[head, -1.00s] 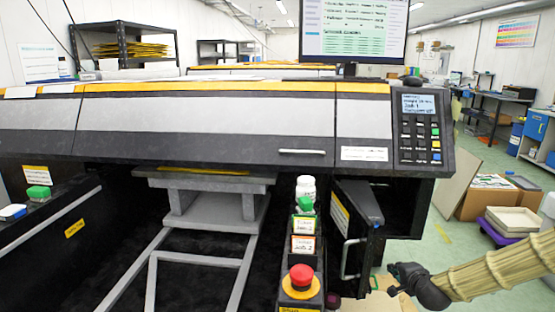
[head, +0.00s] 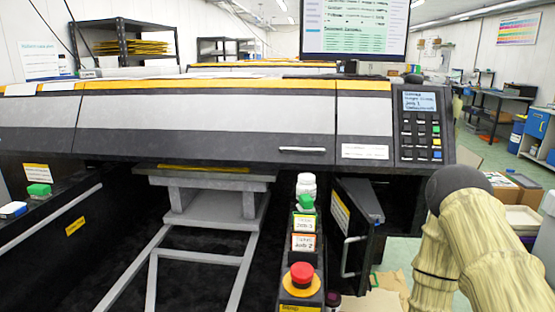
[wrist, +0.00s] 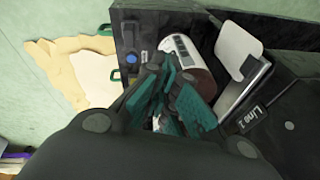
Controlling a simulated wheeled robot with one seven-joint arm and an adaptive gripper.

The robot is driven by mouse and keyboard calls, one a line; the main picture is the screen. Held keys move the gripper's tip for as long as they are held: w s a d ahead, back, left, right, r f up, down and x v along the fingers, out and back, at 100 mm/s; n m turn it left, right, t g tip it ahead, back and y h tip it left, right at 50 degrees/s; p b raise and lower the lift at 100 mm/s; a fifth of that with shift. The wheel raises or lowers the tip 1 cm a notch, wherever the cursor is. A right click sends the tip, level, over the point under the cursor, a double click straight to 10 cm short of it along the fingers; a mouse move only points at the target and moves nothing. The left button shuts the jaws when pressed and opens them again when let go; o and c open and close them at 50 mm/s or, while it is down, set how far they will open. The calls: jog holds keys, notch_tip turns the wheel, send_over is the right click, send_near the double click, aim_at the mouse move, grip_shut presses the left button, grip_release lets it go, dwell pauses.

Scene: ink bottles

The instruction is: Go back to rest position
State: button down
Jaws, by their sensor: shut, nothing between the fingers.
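My gripper (wrist: 168,98) shows in the wrist view with its teal-padded fingers together and nothing held between them. Beyond the fingers is a bottle (wrist: 188,58) with a white label and a dark reddish end, inside or over a dark box-like compartment (wrist: 130,22). The fingers hide part of it, and I cannot tell whether they touch it. In the head view my arm stands bent at the lower right, and the gripper itself is out of sight.
A large printer (head: 210,115) spans the head view. Its open black door (head: 352,225) stands left of my arm. A white bottle (head: 306,184) and a red stop button (head: 301,273) are beside it. Torn cardboard (wrist: 75,70) lies on the green floor.

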jog(key=s+f+n+g+h, duration=0.1)
jog(key=s+n+g, duration=0.25)
jog(key=s, duration=1.05)
notch_tip(320, 180, down, 10)
jog(key=b, duration=1)
notch_tip(320, 180, up, 19)
jog(key=p, duration=1.9)
jog(key=shift+w+d+r+t, duration=0.15)
jog(key=shift+w+d+t, duration=0.1)
jog(key=shift+w+t, duration=0.1)
